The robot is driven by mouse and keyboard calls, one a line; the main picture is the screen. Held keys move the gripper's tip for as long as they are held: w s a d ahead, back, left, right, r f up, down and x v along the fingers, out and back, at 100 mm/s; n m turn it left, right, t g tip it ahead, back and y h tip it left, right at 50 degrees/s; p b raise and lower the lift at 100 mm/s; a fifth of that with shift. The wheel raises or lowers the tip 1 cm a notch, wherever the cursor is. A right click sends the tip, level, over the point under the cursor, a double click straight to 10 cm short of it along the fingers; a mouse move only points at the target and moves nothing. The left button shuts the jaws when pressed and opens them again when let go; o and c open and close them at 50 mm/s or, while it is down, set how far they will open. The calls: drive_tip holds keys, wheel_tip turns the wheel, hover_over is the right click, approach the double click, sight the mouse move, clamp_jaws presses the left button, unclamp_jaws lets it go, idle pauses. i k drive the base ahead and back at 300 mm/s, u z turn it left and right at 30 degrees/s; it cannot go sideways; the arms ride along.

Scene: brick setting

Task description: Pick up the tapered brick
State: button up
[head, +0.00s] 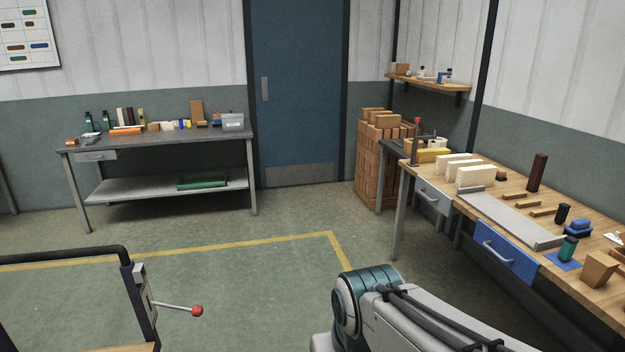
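A brown brick (599,268) with sides that narrow downward, which looks like the tapered brick, stands on the wooden workbench (523,183) near the right edge of the head view. My arm reaches in from the bottom centre-right, in front of the bench. My gripper is outside the picture, so its state is hidden.
A grey tray (508,222), cream blocks (476,177), a tall dark brick (537,172) and thin wooden strips share the bench. A brick stack (372,165) stands behind it. A cart with a red-knobbed lever (197,311) is at lower left. The middle floor is clear.

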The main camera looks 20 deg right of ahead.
sight(599, 267)
drive_tip(key=z, duration=0.25)
drive_tip(key=i, duration=1.6)
drive_tip(key=z, duration=1.35)
drive_tip(key=i, duration=0.85)
drive_tip(key=z, duration=1.65)
drive_tip(key=i, duration=1.05)
drive_tip(key=z, duration=0.4)
